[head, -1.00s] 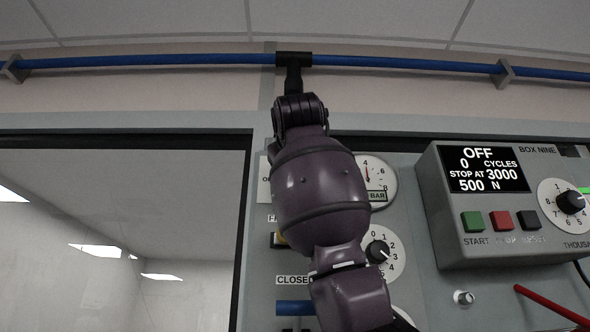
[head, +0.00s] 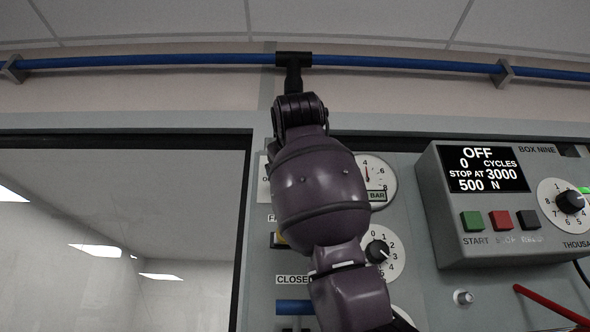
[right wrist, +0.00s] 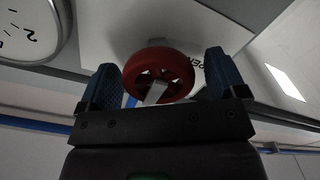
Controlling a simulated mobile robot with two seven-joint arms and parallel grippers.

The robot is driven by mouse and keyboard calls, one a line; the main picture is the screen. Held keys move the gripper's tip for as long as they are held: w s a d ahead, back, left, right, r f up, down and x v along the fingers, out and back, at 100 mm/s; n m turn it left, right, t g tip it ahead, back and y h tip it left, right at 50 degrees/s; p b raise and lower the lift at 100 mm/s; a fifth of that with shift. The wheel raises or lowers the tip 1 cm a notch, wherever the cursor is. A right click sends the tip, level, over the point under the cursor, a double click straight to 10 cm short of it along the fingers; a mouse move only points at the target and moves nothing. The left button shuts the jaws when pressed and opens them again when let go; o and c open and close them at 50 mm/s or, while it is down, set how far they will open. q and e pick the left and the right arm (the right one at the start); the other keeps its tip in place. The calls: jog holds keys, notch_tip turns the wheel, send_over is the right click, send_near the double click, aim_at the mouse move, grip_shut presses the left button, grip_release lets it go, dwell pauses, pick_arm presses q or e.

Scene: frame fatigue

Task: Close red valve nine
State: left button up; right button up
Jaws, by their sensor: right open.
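The red valve wheel (right wrist: 178,62) shows in the right wrist view, in front of a pale plate partly lettered "OPEN". My right gripper (right wrist: 160,64) is open, with one blue-padded finger on each side of the wheel. A narrow gap shows between the wheel and each finger; how deep it sits between them I cannot tell. In the head view, my arm hides the wheel and the gripper. The left gripper is not in view.
A pressure gauge (head: 381,181) and a numbered dial (head: 392,244) sit close to the arm. The grey control box (head: 440,222), reading OFF, juts out at right. A blue pipe (head: 180,60) runs overhead. A window opening (head: 110,240) is at left.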

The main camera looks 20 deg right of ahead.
jog(key=b+v, duration=0.2)
jog(key=v, duration=0.8)
jog(key=shift+s+b, duration=0.35)
jog(key=shift+s, duration=0.05)
jog(key=shift+a, duration=0.1)
